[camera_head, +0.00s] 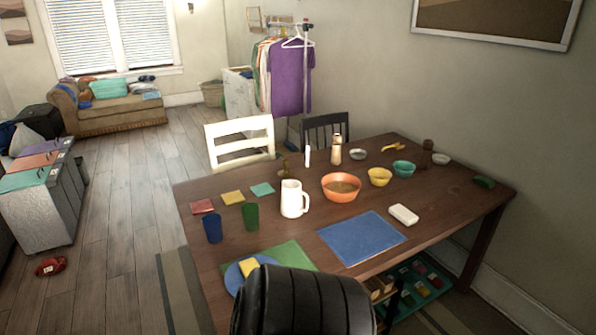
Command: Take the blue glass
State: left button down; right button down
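The blue glass (212,228) stands upright near the left edge of the wooden table (290,235). A green glass (251,216) stands just to its right, a little farther back and apart from it. Neither of my grippers is in the head view, so nothing shows touching the blue glass.
A white pitcher (294,199) stands right of the glasses, with an orange bowl (341,187) beyond it. A blue plate (236,280) lies nearer. A black chair back (303,302) blocks the table's near edge. Bare floor (125,185) lies left of the table.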

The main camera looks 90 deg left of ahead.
aim_at(211, 222)
jog(key=u, duration=3.35)
jog(key=i+j, duration=0.15)
jog(key=j, duration=0.15)
jog(key=i+j, duration=0.15)
jog(key=j, duration=0.15)
jog(key=i+j+z, duration=0.2)
jog(key=j+z, duration=0.15)
jog(key=j, duration=0.25)
jog(key=i+j+z, duration=0.2)
jog(key=j, duration=0.15)
jog(key=j+z, duration=0.2)
jog(key=i+j, duration=0.05)
jog(key=j, duration=0.05)
